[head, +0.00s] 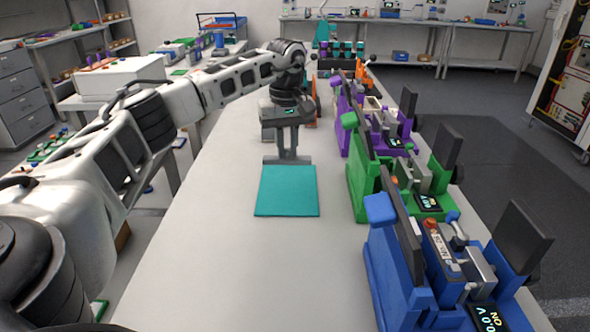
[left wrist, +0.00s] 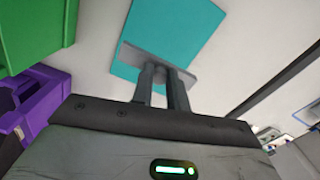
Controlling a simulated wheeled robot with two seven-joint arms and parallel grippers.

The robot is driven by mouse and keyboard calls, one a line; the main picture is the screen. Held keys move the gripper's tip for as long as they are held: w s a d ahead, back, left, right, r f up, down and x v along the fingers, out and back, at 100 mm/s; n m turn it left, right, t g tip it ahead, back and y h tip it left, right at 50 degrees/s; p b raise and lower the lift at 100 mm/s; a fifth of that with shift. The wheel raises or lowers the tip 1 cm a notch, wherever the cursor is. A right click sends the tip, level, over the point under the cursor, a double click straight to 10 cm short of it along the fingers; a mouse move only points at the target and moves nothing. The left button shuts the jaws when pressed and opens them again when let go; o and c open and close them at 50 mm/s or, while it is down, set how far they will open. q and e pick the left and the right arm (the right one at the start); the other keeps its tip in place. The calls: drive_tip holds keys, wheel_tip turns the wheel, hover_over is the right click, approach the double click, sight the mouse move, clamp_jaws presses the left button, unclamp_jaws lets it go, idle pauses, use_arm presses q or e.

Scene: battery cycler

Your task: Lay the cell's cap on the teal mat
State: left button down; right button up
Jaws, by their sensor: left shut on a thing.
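The teal mat (head: 287,192) lies flat on the white bench, and it also shows in the left wrist view (left wrist: 190,25). My left gripper (head: 288,152) points down just beyond the mat's far edge in the head view. Its two fingers (left wrist: 162,72) are shut on a flat grey plate, which I take for the cap (head: 275,160). In the left wrist view the cap (left wrist: 142,57) overlaps one edge of the mat. I cannot tell whether it touches the mat or hangs just above it. My right gripper is not in view.
A row of cycler stations stands along the bench's right side: blue (head: 385,270), green (head: 358,185) and purple (head: 343,135), with orange parts farther back. Their dark upright panels rise above them. The white bench (head: 215,260) is clear left of and in front of the mat.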

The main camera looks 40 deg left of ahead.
sight(287, 158)
use_arm(q)
drive_tip(key=shift+s+f, duration=0.15)
drive_tip(key=shift+f, duration=3)
drive_tip(key=shift+f, duration=0.1)
drive_tip(key=c, duration=1.4)
unclamp_jaws()
wheel_tip(287, 158, up, 12)
drive_tip(key=shift+r, duration=0.15)
